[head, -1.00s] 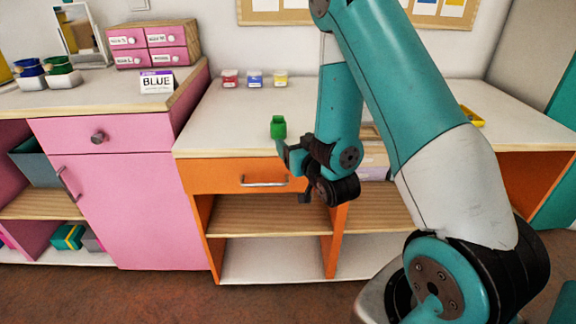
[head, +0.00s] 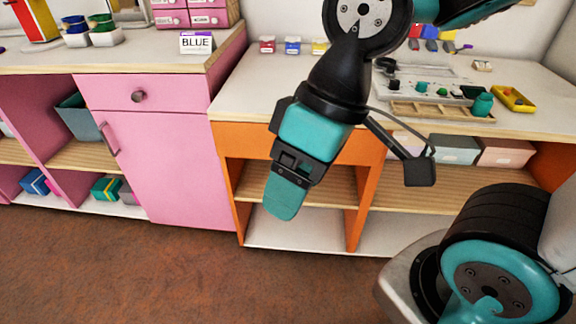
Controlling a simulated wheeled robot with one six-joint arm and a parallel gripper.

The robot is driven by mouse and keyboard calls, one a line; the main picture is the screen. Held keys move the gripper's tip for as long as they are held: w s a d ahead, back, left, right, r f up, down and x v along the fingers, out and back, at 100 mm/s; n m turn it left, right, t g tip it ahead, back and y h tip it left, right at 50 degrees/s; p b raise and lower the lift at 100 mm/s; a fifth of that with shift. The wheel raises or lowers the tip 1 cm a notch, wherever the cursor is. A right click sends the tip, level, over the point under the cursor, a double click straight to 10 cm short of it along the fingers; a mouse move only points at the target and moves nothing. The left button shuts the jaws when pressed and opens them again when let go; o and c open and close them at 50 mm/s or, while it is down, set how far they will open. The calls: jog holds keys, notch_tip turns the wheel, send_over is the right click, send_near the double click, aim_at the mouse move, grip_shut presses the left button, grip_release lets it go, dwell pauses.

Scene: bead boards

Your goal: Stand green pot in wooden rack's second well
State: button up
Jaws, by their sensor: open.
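A low wooden rack (head: 436,115) with a row of wells lies near the front edge of the counter. A teal pot (head: 482,104) stands at its right end; I cannot tell if it is in a well. My gripper (head: 286,203) points down in front of the orange cabinet, left of the rack and below the counter top. It is seen from the side, open, with nothing visible between its fingers.
A grey tray (head: 430,87) with small dark and green items lies behind the rack. A yellow tray (head: 513,99) is at the right. Red, blue and yellow jars (head: 292,46) stand at the back. A BLUE sign (head: 197,43) stands on the pink cabinet (head: 165,160).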

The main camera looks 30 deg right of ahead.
notch_tip(320, 180, up, 14)
jog(key=p, duration=1.4)
jog(key=shift+s+r, duration=0.15)
jog(key=shift+r, duration=0.05)
jog(key=shift+o, duration=0.4)
